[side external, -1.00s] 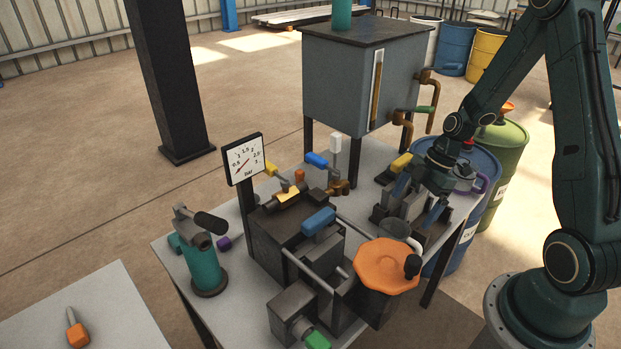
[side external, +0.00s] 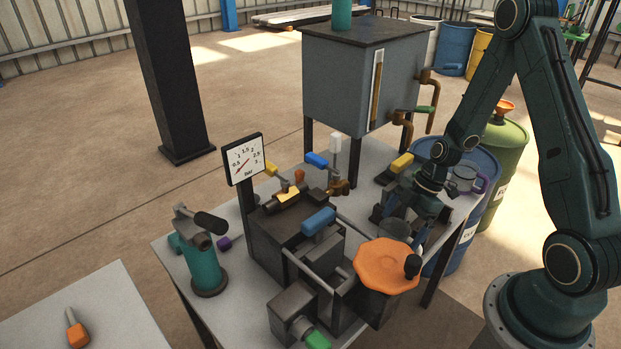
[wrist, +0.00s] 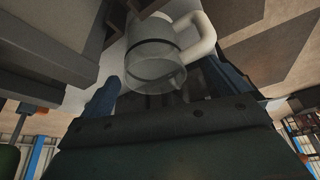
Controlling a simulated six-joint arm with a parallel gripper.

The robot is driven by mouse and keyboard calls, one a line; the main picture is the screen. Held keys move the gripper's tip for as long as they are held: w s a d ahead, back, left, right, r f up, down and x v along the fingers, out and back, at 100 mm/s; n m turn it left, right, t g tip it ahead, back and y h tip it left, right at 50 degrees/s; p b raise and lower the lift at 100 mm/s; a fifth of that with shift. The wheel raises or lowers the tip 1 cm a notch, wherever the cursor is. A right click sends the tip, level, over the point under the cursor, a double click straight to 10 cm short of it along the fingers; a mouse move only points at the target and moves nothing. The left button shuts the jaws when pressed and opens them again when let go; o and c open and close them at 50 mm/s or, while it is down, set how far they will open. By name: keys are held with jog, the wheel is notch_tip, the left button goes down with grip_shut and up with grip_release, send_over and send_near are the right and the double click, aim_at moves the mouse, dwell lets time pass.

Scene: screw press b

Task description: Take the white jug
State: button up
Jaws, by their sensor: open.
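The white jug (wrist: 157,38) is in the wrist view, with a pale rounded body, a dark band and a thick white handle on its right. In the side view it is the small grey-looking vessel (side external: 396,229) behind the orange wheel, partly hidden by my gripper. My gripper (side external: 405,222) points down at it from behind. In the wrist view my gripper (wrist: 160,84) is open, with one blue finger left of the jug and the other to its right near the handle. I cannot tell whether either finger touches it.
The orange handwheel (side external: 386,266) stands close in front of the jug. The dark press block (side external: 290,240) with a blue lever is to the left. A grey mug with a purple handle (side external: 464,178) sits at the right. A grey tank (side external: 350,80) stands behind.

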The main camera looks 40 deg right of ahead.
jog(key=shift+x, duration=1.1)
jog(key=c, duration=1.2)
